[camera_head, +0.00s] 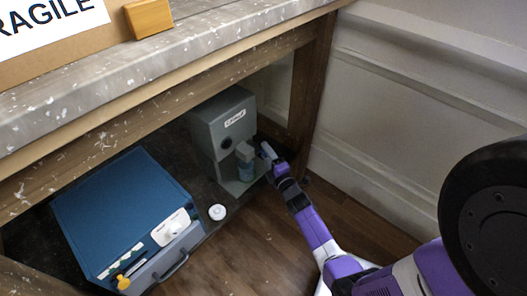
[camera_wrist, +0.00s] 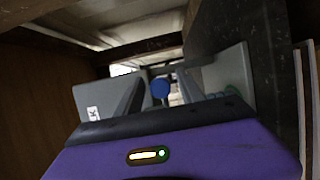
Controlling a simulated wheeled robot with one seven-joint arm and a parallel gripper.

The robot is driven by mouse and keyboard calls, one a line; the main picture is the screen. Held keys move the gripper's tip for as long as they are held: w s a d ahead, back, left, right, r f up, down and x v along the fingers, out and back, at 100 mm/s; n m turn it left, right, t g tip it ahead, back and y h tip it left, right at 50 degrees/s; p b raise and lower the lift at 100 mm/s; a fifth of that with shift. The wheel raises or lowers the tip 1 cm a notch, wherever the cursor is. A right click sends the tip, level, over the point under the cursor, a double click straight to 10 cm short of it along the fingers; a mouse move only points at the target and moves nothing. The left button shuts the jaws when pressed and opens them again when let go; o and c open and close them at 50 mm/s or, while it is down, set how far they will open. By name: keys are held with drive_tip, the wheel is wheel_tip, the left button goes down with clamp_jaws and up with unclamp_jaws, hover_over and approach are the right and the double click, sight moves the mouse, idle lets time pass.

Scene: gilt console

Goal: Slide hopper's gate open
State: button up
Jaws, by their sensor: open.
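The hopper (camera_head: 222,132) is a grey box with a white label and a dark round hole, under the console. Below its front is a small grey-green container (camera_head: 246,167). My gripper (camera_head: 267,151) is at the hopper's right front side. In the wrist view my gripper (camera_wrist: 160,78) is open, its two dark fingers apart. A round blue knob (camera_wrist: 160,89) shows between the fingers; I cannot tell if they touch it. The gate plate itself is not clearly visible.
A blue case (camera_head: 118,210) with a white device and a yellow knob stands left of the hopper. A white round piece (camera_head: 217,212) lies between them. The console top (camera_head: 200,55) overhangs; its wooden leg (camera_head: 312,85) and the wall are at the right.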

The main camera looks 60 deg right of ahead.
drive_tip(key=shift+x, duration=1.3)
clamp_jaws()
idle(0.5)
